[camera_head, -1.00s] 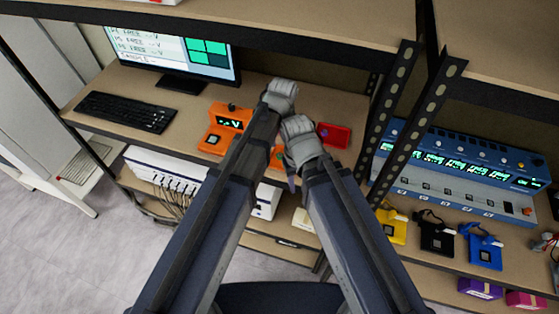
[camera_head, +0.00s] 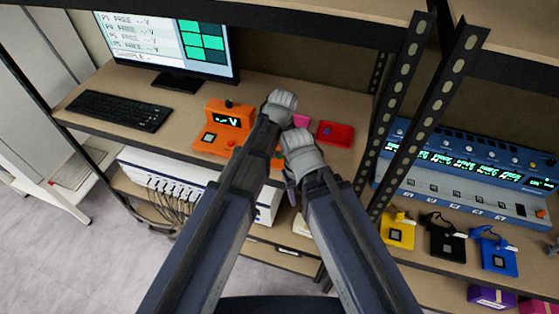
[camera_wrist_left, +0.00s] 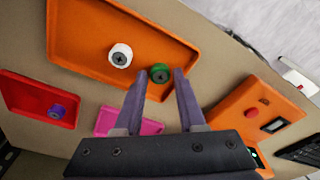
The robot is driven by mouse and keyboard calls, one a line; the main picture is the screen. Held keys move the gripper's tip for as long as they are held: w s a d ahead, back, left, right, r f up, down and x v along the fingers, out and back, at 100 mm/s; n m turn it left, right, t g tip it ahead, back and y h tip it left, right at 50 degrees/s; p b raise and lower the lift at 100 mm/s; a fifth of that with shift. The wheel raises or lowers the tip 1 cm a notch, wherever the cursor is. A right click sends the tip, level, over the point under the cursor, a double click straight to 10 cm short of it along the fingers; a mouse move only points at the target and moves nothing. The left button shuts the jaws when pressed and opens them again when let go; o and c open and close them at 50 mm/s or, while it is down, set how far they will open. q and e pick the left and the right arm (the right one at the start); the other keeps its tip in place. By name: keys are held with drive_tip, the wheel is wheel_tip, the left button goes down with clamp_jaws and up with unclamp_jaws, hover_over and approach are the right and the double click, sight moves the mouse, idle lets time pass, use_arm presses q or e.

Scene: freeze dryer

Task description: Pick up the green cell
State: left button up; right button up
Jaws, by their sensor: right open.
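The green cell (camera_wrist_left: 160,73) sits on the orange tray (camera_wrist_left: 105,30), near the tray's edge, in the left wrist view. A white cell (camera_wrist_left: 120,55) sits beside it on the same tray. My left gripper (camera_wrist_left: 160,82) is open. In that view its two purple-grey fingertips lie on either side of the green cell; I cannot tell how far above it they are. In the head view my arms hide the green cell and most of the orange tray. My right gripper (camera_head: 291,188) is lower, in front of the shelf edge, open and mostly hidden by its wrist.
A red tray (camera_head: 335,133) holds a purple cell (camera_wrist_left: 56,112). A pink tray (camera_head: 301,121) is beside it. An orange device (camera_head: 228,115) with a display stands left of my arms, near a keyboard (camera_head: 118,110). A metal shelf post (camera_head: 400,100) rises to the right.

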sight(280, 154)
use_arm(q)
drive_tip(key=shift+f, duration=0.2)
clamp_jaws()
drive_tip(key=shift+r, duration=0.15)
idle(0.4)
wheel_tip(280, 154, up, 10)
drive_tip(key=p, duration=1)
